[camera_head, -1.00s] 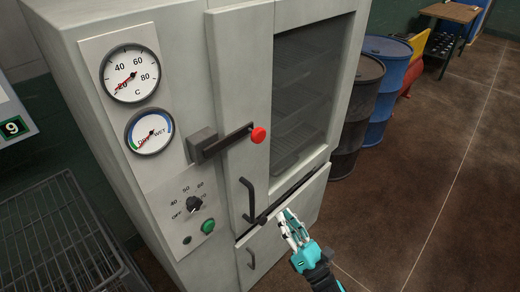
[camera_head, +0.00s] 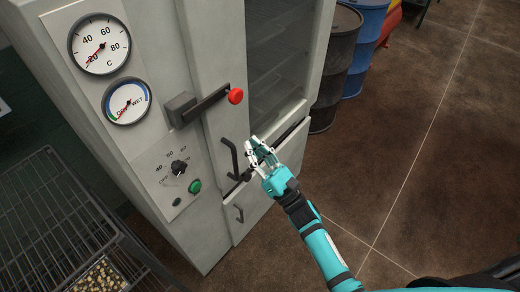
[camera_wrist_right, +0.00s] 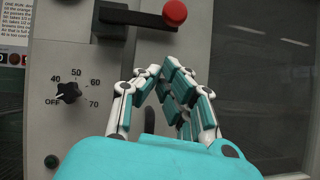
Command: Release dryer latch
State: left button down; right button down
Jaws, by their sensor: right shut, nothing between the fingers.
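The dryer (camera_head: 205,215) is a tall grey cabinet with a windowed door. Its latch (camera_head: 205,103) is a dark bar on a block, reaching right across the door edge and ending in a red knob (camera_head: 235,96). In the right wrist view the red knob (camera_wrist_right: 175,12) is at the top, above the fingertips. My right gripper (camera_head: 256,147) is shut and empty, in front of the door, below and right of the knob and close to the dark door handle (camera_head: 229,158). It looks apart from the latch. My left gripper is not in view.
The panel has two gauges, a temperature dial (camera_head: 179,168) and a green button (camera_head: 195,186). A wire rack (camera_head: 60,200) stands at the left. A dark barrel (camera_head: 335,60) and a blue barrel (camera_head: 365,45) stand behind right. The floor at right is clear.

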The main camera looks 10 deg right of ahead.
jog(key=w+a+r+p, duration=0.2)
jog(key=w+r+p, duration=0.2)
jog(key=r, duration=0.2)
jog(key=shift+w+r, duration=0.2)
